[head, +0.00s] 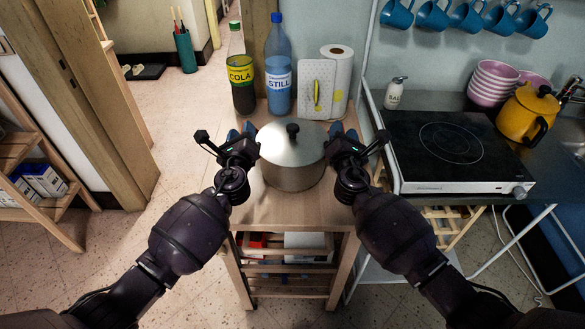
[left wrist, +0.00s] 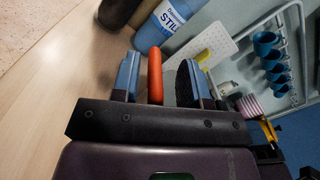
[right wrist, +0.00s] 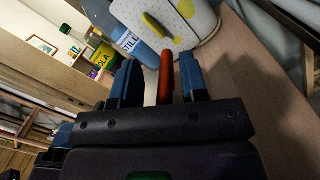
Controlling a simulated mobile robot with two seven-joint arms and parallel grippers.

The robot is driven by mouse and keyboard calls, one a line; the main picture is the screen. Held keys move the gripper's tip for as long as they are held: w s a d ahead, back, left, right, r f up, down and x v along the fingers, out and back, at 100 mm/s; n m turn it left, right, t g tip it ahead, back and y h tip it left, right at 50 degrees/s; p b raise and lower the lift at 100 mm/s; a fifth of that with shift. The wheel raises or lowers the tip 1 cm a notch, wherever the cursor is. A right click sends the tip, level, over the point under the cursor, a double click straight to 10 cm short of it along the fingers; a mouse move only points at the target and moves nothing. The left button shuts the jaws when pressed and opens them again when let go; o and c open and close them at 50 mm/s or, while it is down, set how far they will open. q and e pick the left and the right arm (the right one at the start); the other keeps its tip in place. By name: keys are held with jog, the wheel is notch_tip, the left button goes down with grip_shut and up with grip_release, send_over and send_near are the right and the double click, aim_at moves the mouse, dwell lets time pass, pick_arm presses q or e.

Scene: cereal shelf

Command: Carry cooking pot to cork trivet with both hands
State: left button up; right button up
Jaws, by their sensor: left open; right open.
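The steel cooking pot (head: 291,172), with a lid and black knob, stands on the small wooden trolley (head: 325,212). My left gripper (head: 241,131) is at the pot's left side. In the left wrist view, a red pot handle (left wrist: 155,76) lies between its open fingers. My right gripper (head: 344,131) is at the pot's right side. In the right wrist view, the other red handle (right wrist: 166,78) lies between its open fingers. Whether the fingers touch the handles is unclear. I cannot make out a cork trivet in any view.
A cola bottle (head: 241,86), a water bottle (head: 279,72), a white board (head: 317,88) and a paper roll (head: 341,70) stand behind the pot. At right, the counter holds a hotplate (head: 433,145), a yellow kettle (head: 527,112) and a salt shaker (head: 395,94).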

pick_arm(q)
jog(key=shift+s, duration=0.15)
pick_arm(e)
jog(key=shift+s, duration=0.15)
pick_arm(q)
jog(key=s, duration=1.1)
jog(key=shift+s+f, duration=0.35)
jog(key=shift+f, duration=0.1)
pick_arm(e)
jog(key=s, duration=1.1)
jog(key=shift+s+f, duration=0.4)
jog(key=shift+f, duration=0.05)
